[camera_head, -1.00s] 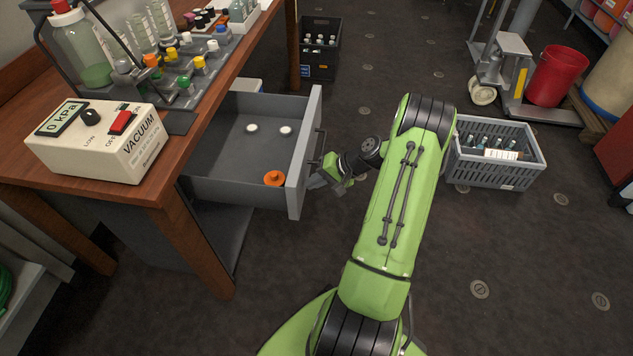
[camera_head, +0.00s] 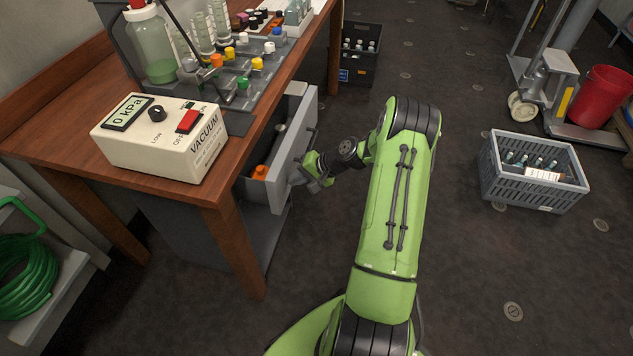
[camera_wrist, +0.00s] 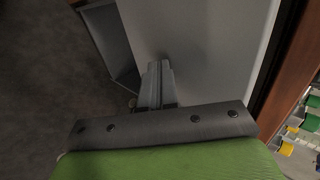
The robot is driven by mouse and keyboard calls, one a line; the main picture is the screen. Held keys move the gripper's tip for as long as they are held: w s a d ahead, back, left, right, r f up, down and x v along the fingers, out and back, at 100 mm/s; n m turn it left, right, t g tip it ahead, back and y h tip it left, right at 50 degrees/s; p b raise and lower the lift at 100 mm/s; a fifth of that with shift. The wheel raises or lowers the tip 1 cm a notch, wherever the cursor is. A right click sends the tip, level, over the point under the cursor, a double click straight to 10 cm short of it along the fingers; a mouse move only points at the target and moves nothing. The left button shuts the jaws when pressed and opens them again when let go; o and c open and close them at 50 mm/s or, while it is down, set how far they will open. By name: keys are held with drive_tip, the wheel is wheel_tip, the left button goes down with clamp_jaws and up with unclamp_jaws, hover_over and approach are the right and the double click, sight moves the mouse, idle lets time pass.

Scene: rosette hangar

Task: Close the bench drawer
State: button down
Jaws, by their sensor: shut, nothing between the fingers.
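The grey bench drawer (camera_head: 291,152) under the wooden bench stands partly open. Its front panel sticks out a short way past the bench edge, and an orange item (camera_head: 260,172) shows inside. A dark handle (camera_head: 308,142) is on its front. My gripper (camera_head: 297,179) is at the lower near part of the drawer front, outside it. In the wrist view the closed fingers (camera_wrist: 158,70) point at a light grey panel (camera_wrist: 205,50), touching it or very close; I cannot tell which. Nothing is held. The rest of the drawer's inside is mostly hidden.
A grey crate (camera_head: 530,190) of bottles is on the floor to the right, and a dark crate (camera_head: 357,68) is behind. The floor between the arm and the grey crate is clear.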

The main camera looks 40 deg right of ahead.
sight(257, 170)
drive_tip(key=w+a, duration=0.2)
drive_tip(key=w, duration=0.1)
drive_tip(key=w+a, duration=0.2)
drive_tip(key=w, duration=0.1)
drive_tip(key=w+a, duration=0.3)
drive_tip(key=shift+w+a+r, duration=0.1)
drive_tip(key=shift+w+a, duration=0.2)
drive_tip(key=shift+w, duration=0.1)
drive_tip(key=shift+a+r, duration=0.1)
